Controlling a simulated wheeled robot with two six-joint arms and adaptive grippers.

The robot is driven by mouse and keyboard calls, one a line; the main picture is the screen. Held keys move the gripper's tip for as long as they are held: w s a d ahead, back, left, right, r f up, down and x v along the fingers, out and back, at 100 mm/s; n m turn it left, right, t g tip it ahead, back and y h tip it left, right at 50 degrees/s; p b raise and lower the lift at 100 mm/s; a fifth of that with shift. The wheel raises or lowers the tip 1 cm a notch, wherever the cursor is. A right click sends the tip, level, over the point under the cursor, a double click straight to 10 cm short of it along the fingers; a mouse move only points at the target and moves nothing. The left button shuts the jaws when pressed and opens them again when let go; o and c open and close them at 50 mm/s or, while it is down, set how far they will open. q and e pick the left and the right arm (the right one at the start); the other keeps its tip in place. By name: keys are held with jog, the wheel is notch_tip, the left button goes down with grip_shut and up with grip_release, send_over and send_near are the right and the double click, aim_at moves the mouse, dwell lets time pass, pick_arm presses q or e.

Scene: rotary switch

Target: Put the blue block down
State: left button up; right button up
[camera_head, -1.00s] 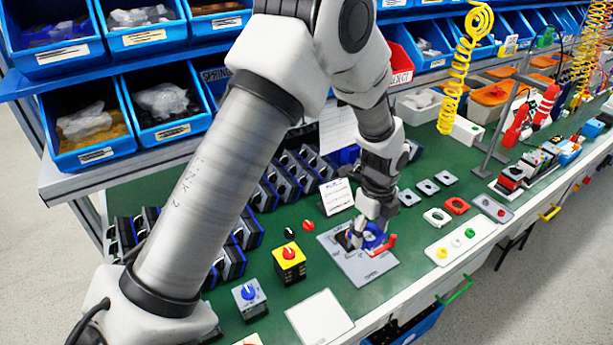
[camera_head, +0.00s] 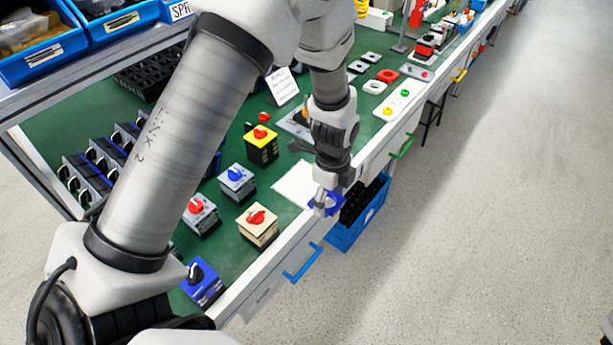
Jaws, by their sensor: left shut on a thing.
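My left gripper (camera_head: 324,203) points down at the front edge of the green-topped workbench (camera_head: 285,155). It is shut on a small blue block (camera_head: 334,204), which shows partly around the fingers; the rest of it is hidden. The gripper and block appear in front of the bench edge, beside a blue bin (camera_head: 350,235) with dark contents. I cannot tell their exact height. My right gripper is out of view.
A white square plate (camera_head: 296,184) lies on the bench left of the gripper. Rotary switch boxes stand nearby: yellow (camera_head: 262,150), blue-knobbed grey (camera_head: 237,185), cream (camera_head: 258,228) and blue (camera_head: 203,285). A blue drawer handle (camera_head: 303,264) sticks out in front.

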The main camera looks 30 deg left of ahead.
pick_arm(q)
jog(key=p, duration=0.2)
send_over(306, 185)
jog(key=shift+w+f, duration=0.1)
jog(key=shift+f, duration=0.45)
notch_tip(306, 185, down, 3)
jog(key=shift+f+p, duration=0.1)
jog(key=shift+p, duration=0.2)
jog(key=shift+f, duration=0.35)
jog(key=o, duration=1.1)
jog(key=shift+r, duration=0.1)
jog(key=shift+r, duration=0.1)
jog(key=shift+r, duration=0.3)
notch_tip(306, 185, up, 12)
jog(key=shift+f+b, duration=0.25)
jog(key=shift+b, duration=0.6)
